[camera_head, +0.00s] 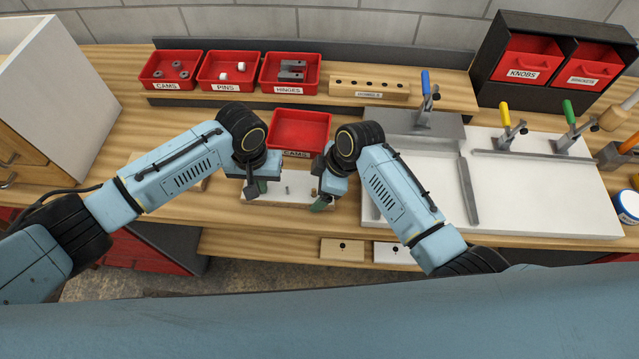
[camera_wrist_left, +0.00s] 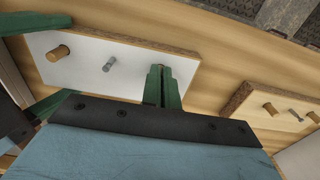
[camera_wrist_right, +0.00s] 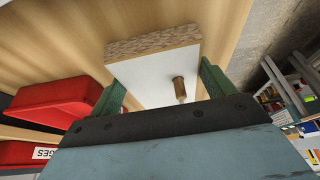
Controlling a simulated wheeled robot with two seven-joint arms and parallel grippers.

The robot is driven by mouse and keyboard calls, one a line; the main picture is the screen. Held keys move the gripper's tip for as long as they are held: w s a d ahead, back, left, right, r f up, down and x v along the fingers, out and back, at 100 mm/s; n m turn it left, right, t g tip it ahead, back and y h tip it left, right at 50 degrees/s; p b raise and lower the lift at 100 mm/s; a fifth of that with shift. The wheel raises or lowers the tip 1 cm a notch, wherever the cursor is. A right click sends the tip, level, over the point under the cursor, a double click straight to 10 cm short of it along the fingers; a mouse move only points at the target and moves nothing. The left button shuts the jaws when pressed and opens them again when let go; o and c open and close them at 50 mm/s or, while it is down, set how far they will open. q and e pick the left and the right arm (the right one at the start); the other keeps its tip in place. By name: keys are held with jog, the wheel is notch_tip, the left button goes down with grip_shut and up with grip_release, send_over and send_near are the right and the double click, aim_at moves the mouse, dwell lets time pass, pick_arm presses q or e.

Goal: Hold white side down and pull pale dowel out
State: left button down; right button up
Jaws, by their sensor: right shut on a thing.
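The white side (camera_head: 268,196) is a white-faced board with chipboard edges, flat on the bench, and it also shows in the left wrist view (camera_wrist_left: 138,71) and the right wrist view (camera_wrist_right: 150,72). The pale dowel (camera_wrist_left: 58,53) stands upright in it near one end, with a grey metal pin (camera_wrist_left: 108,64) beside it. My right gripper (camera_head: 322,203) is shut on the white side, its green fingers at two opposite edges near the dowel (camera_wrist_right: 179,88). My left gripper (camera_wrist_left: 163,86) has its fingers together, empty, over the other end of the board. I cannot tell whether it touches.
Another board (camera_wrist_left: 268,106) with a dowel and pin lies near my left gripper. A red tray (camera_head: 300,130) stands just behind the white side. A white panel with clamps (camera_head: 540,190) fills the right.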

pick_arm(q)
jog(key=shift+r, duration=0.2)
dwell(0.5)
jog(key=shift+r, duration=0.95)
jog(key=shift+r, duration=0.45)
jog(key=shift+r, duration=2.45)
